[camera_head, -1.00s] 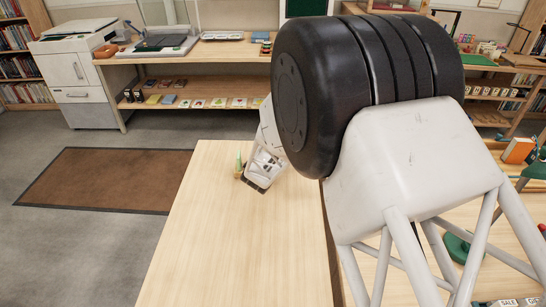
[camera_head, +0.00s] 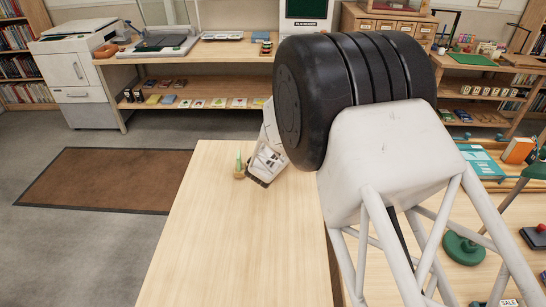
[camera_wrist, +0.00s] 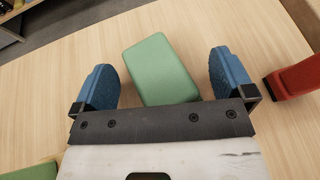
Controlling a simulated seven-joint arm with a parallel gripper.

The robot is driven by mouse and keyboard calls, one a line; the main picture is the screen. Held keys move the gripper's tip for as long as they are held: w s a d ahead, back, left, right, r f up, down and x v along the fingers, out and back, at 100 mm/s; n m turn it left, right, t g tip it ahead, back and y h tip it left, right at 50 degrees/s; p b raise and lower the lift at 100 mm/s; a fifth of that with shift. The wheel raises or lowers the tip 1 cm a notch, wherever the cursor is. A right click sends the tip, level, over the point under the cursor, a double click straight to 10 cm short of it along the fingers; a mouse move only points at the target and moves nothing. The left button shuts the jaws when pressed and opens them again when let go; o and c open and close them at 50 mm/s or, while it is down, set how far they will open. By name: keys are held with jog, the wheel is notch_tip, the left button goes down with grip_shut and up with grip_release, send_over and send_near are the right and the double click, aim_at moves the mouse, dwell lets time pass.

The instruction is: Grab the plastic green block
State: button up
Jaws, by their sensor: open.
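A light green block (camera_wrist: 160,70) with rounded edges lies on the pale wooden table in the wrist view. My gripper (camera_wrist: 163,76) is open, with one blue finger on each side of the block. The block's near end comes close to the dark gripper bar. In the head view my gripper (camera_head: 262,168) is low over the table's far part, and my arm hides much around it. A small green upright thing (camera_head: 239,163) with a tan base shows just left of it.
A red object (camera_wrist: 295,83) lies to the right of the fingers in the wrist view. A green surface (camera_wrist: 30,172) shows at the lower left corner. The table's (camera_head: 235,240) front part is clear. A shelf unit (camera_head: 190,70) stands beyond it.

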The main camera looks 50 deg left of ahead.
jog(key=shift+c, duration=0.2)
jog(key=c, duration=1.2)
jog(key=shift+o, duration=0.2)
jog(key=shift+r, duration=0.1)
jog(key=shift+r, duration=0.45)
notch_tip(320, 180, up, 3)
jog(key=shift+s+d+f, duration=0.1)
jog(key=shift+f, duration=0.1)
jog(key=s+d, duration=0.3)
jog(key=d, duration=0.1)
jog(key=s+d+r, duration=0.1)
jog(key=s+d, duration=0.1)
jog(key=d, duration=0.2)
jog(key=s+d, duration=0.3)
jog(key=d, duration=0.2)
jog(key=shift+s+r, duration=0.15)
jog(key=shift+s, duration=0.15)
